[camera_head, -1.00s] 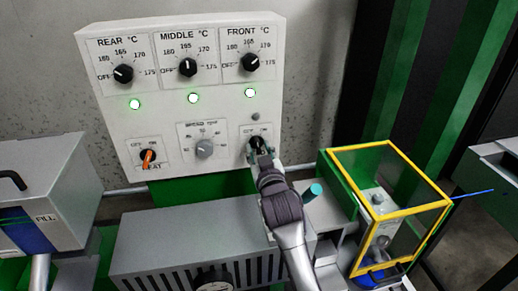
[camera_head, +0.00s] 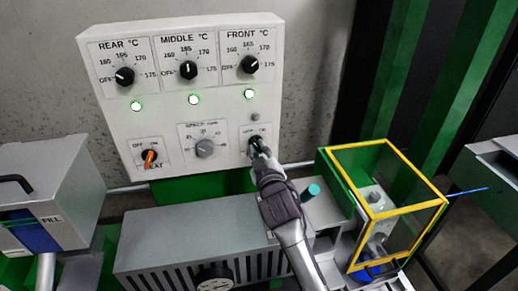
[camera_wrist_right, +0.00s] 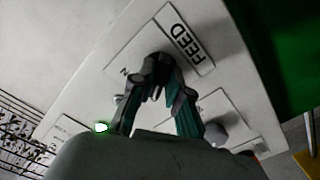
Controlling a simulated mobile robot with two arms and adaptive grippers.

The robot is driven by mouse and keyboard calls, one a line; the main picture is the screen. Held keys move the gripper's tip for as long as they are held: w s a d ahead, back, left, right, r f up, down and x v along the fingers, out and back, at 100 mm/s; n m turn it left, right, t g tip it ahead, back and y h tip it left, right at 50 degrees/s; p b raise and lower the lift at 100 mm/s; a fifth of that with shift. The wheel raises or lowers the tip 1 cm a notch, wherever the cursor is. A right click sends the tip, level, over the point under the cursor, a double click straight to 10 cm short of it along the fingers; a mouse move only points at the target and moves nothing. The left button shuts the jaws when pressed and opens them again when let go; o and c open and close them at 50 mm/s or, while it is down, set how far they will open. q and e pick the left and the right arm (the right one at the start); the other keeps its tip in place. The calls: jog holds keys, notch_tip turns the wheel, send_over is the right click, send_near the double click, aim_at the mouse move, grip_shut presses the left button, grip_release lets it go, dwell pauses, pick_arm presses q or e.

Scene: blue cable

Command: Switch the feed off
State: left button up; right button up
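The feed knob (camera_head: 255,139) is a small dark rotary switch at the lower right of the white control panel (camera_head: 190,108). Its plate has position marks and, in the right wrist view, a FEED label (camera_wrist_right: 187,44). My right gripper (camera_head: 260,151) is just in front of and below the knob, fingers toward it. In the right wrist view my right gripper (camera_wrist_right: 160,92) has its two fingers apart, with the dark knob (camera_wrist_right: 159,64) just beyond the tips. I cannot tell whether they touch it. The knob's pointer direction is unclear. My left gripper is out of view.
The heat switch (camera_head: 149,157) with an orange handle and the grey speed knob (camera_head: 204,148) lie left of the feed knob. Three temperature knobs with lit green lamps sit above. A yellow-framed guard box (camera_head: 384,213) stands right of my right arm, above the machine.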

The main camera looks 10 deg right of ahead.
aim_at(256, 110)
jog(key=o, duration=0.3)
jog(key=shift+w+f, duration=0.1)
jog(key=shift+w, duration=0.05)
notch_tip(256, 110, up, 10)
jog(key=shift+r, duration=0.1)
dwell(0.4)
